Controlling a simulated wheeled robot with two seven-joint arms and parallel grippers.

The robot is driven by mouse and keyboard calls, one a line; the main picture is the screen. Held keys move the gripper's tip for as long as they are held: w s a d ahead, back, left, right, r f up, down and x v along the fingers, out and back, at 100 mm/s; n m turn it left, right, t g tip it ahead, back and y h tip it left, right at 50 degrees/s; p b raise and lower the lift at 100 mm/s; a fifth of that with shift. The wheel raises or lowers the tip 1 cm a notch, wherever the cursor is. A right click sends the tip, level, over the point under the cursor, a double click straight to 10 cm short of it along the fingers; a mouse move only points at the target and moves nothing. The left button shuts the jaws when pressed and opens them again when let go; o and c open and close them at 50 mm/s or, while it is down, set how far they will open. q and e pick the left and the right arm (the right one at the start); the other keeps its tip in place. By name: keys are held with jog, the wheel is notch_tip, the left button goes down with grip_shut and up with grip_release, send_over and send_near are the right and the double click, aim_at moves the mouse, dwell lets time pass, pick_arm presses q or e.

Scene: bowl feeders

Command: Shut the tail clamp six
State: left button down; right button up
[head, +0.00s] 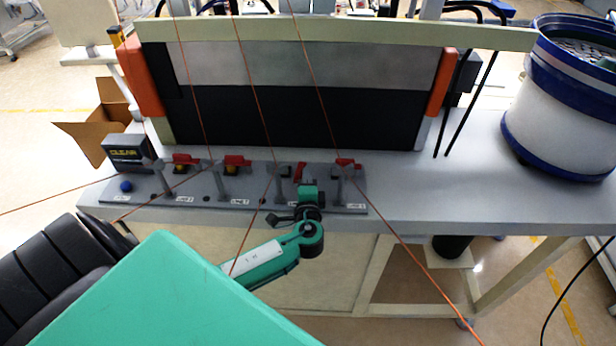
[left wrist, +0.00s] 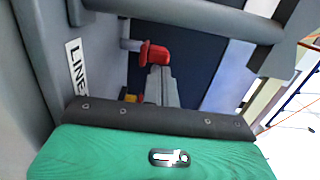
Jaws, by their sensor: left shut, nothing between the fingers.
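A row of grey clamps with red levers stands on a grey base strip (head: 262,207). Several levers lie flat, such as the left lever (head: 186,159), the second lever (head: 237,161) and the far right lever (head: 345,163). The third lever (head: 300,172) looks tilted up. Number labels are too small to read, so I cannot tell which is clamp six. My left gripper (head: 307,187) is shut and empty at the third clamp, partly hiding it. In the left wrist view, its shut grey fingers (left wrist: 161,84) point at a red lever (left wrist: 154,54), very close; contact is unclear. My right gripper is not in view.
A black CLEAR box (head: 127,152) and blue button (head: 126,186) stand at the left. Orange lines run across the strip. A dark panel (head: 300,105) stands behind. A white-and-blue bowl feeder (head: 560,115) is at the right. The table right of the strip (head: 450,195) is clear.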

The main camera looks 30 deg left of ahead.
aim_at(296, 176)
pick_arm(q)
jog(key=shift+s+a+m+t+h+b, duration=0.25)
jog(key=shift+m+t+h+b, duration=0.15)
jog(key=shift+h, duration=0.25)
jog(key=shift+s+a+m+t+h+b, duration=0.15)
jog(key=shift+a+m+t+h+b, duration=0.15)
jog(key=shift+m+h, duration=0.3)
jog(key=shift+s+a+f+m+t+h+b, duration=0.1)
jog(key=shift+s+a+m+t+h+b, duration=0.15)
jog(key=shift+m+t+h+b, duration=0.45)
jog(key=shift+s+a+n+g+b, duration=0.2)
jog(key=shift+a+n+g+b, duration=0.15)
jog(key=shift+a, duration=0.3)
jog(key=shift+s+a, duration=0.1)
jog(key=shift+a, duration=0.05)
